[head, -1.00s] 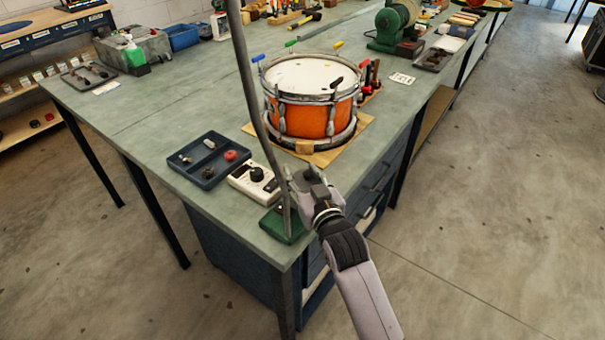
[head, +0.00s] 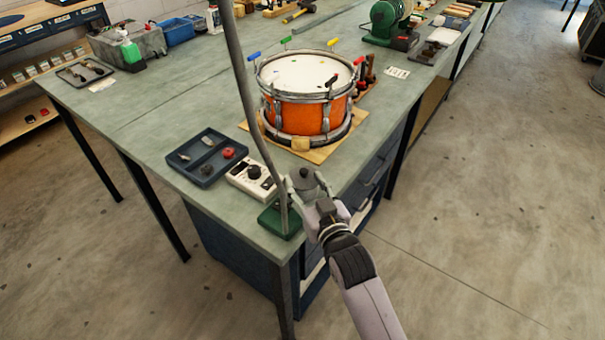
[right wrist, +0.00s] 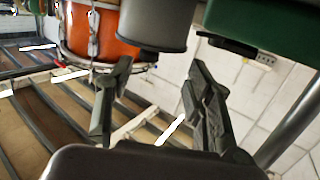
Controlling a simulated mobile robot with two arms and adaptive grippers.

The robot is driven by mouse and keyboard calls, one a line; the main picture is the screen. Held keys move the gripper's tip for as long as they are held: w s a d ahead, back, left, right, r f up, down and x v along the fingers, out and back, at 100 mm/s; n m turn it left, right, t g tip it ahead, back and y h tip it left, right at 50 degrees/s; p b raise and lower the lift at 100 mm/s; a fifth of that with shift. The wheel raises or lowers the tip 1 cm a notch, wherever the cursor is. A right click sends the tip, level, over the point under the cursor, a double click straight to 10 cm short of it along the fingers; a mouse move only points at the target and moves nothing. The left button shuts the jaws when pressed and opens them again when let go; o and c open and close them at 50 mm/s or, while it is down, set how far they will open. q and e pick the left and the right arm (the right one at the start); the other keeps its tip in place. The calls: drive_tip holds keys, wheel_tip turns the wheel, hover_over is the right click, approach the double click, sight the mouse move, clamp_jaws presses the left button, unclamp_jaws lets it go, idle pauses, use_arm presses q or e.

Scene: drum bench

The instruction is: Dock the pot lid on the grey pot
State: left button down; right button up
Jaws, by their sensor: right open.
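A small grey cylinder that looks like the grey pot (head: 303,184) stands near the bench's front corner, with a dark round part on top. It also shows close up in the right wrist view (right wrist: 152,30), where the picture looks upside down. I cannot tell whether the dark part is the pot lid; no separate lid is clearly seen. My right gripper (head: 318,198) is open and empty, just on the near side of the pot. In the right wrist view its two fingers (right wrist: 158,82) stand apart with a gap between them. My left gripper is out of view.
A green base (head: 280,221) with a tall grey stem (head: 250,110) stands close left of the pot. A white box with a knob (head: 247,180) and a blue tray (head: 206,172) lie further left. An orange drum (head: 304,115) stands behind on a board.

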drive_tip(key=p+v, duration=0.3)
drive_tip(key=v, duration=0.3)
drive_tip(key=shift+s, duration=0.2)
drive_tip(key=shift+d, duration=0.1)
idle(0.5)
